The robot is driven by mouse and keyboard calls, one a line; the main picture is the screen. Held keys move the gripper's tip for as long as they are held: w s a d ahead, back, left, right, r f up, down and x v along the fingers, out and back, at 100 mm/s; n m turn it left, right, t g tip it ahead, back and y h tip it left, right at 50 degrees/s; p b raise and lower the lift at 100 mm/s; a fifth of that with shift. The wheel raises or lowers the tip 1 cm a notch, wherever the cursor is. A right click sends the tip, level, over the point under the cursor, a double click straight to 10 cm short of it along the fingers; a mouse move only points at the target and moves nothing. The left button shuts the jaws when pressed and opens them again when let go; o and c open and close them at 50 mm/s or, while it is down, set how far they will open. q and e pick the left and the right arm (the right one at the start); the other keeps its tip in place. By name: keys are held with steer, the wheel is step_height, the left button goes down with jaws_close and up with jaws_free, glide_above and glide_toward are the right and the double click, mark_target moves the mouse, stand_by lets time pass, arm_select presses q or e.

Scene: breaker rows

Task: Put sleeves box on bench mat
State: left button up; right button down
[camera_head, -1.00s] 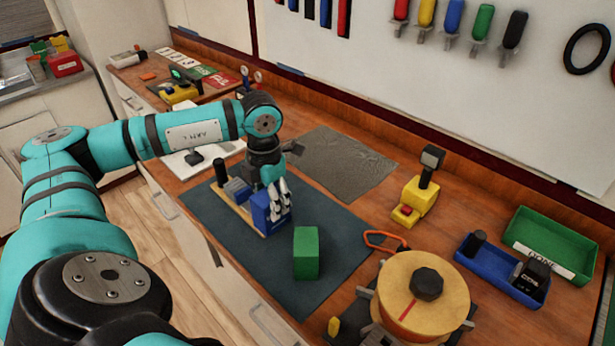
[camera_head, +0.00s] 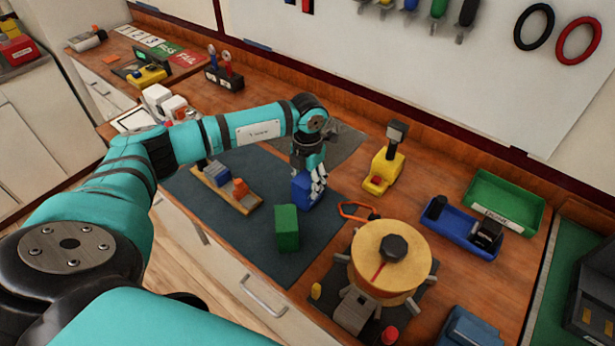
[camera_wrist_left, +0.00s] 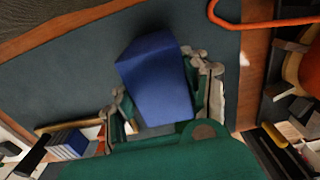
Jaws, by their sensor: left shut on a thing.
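My left gripper (camera_head: 312,182) is shut on a blue box (camera_head: 307,195), to the right of a wooden rail. In the left wrist view the blue box (camera_wrist_left: 158,80) sits between the two fingers. I cannot read a label that says whether it is the sleeves box. The dark bench mat (camera_head: 225,235) lies under and around it; it also shows in the wrist view (camera_wrist_left: 60,85). I cannot tell if the box touches the mat. A green box (camera_head: 287,228) stands on the mat just left of and nearer than the blue one. My right gripper is not in view.
The wooden rail (camera_head: 243,204) holds grey-blue and orange parts. An orange carabiner-like loop (camera_head: 357,211) and a round yellow-topped fixture (camera_head: 372,252) stand right of the mat. A yellow device (camera_head: 383,172), blue tray (camera_head: 461,236) and green tray (camera_head: 535,213) are farther right.

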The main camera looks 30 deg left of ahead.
arm_select(q)
steer(key=shift+f, duration=0.2)
steer(key=o, duration=1.4)
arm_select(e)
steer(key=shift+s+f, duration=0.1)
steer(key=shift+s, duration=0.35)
